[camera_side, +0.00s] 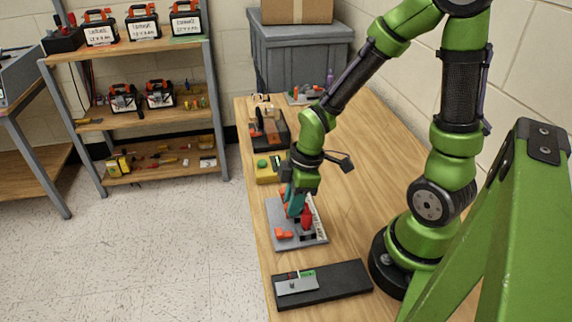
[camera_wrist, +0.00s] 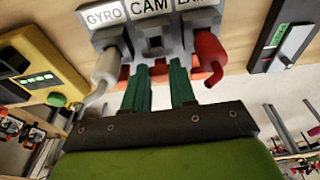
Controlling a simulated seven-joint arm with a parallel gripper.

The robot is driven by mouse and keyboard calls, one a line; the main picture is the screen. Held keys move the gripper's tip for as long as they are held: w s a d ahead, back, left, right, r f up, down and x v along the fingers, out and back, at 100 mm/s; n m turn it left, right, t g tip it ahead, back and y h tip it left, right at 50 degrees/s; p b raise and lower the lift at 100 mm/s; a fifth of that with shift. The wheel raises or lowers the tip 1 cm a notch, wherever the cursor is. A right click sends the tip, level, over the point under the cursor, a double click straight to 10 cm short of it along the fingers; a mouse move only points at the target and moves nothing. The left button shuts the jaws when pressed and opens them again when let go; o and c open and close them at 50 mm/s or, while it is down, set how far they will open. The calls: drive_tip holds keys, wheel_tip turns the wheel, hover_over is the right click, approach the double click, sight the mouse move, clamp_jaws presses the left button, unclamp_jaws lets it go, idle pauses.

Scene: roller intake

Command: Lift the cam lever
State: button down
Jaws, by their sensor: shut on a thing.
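The lever panel (camera_side: 318,238) is a grey unit on the bench in the side view; the wrist view shows its labels GYRO, CAM and a partly cut-off third one. The cam lever (camera_wrist: 159,67) is under the middle label, mostly hidden between my fingers. A white lever (camera_wrist: 105,68) hangs under GYRO to the left, and a red lever (camera_wrist: 209,58) is to the right. My gripper (camera_wrist: 160,75) has teal fingers, shut on the cam lever with the lever between them. In the side view my gripper (camera_side: 296,205) points down at the panel and hides the lever.
A yellow box (camera_side: 266,170) with a green button stands behind the panel. A black slab (camera_side: 340,281) with a small grey device lies in front of it. The neighbouring levers are close beside my fingers. The bench (camera_side: 365,185) is clear to the right. Shelves (camera_side: 140,125) stand at left.

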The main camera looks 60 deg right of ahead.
idle(0.4)
drive_tip(key=c, duration=0.9)
unclamp_jaws()
drive_tip(key=shift+w+a, duration=0.15)
